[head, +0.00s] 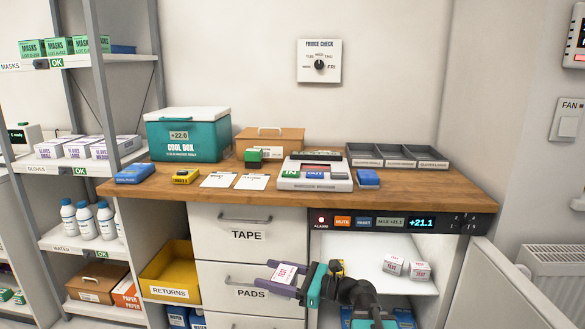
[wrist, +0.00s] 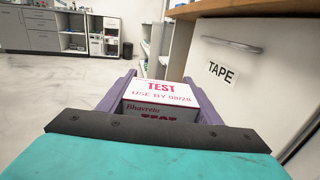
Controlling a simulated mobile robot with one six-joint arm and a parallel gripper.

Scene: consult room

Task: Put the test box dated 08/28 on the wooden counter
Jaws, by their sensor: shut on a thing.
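The test box (wrist: 163,95) is white with red print and reads "USE BY 08/28" in the wrist view. It sits between the purple fingers of my gripper (head: 285,279), which is shut on it. In the head view the box (head: 289,272) is in front of the PADS drawer, below the level of the wooden counter (head: 440,189). The counter holds several objects and has bare wood toward its front right. Two other white test boxes (head: 394,264) stand on the lit shelf at right; their dates are too small to read.
On the counter stand a teal cool box (head: 188,137), a grey tray (head: 398,156), a white device (head: 315,173), a blue block (head: 367,178), a yellow device (head: 186,176) and paper cards. A yellow RETURNS bin (head: 170,270) is left of the drawers. An open door (head: 500,285) stands at right.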

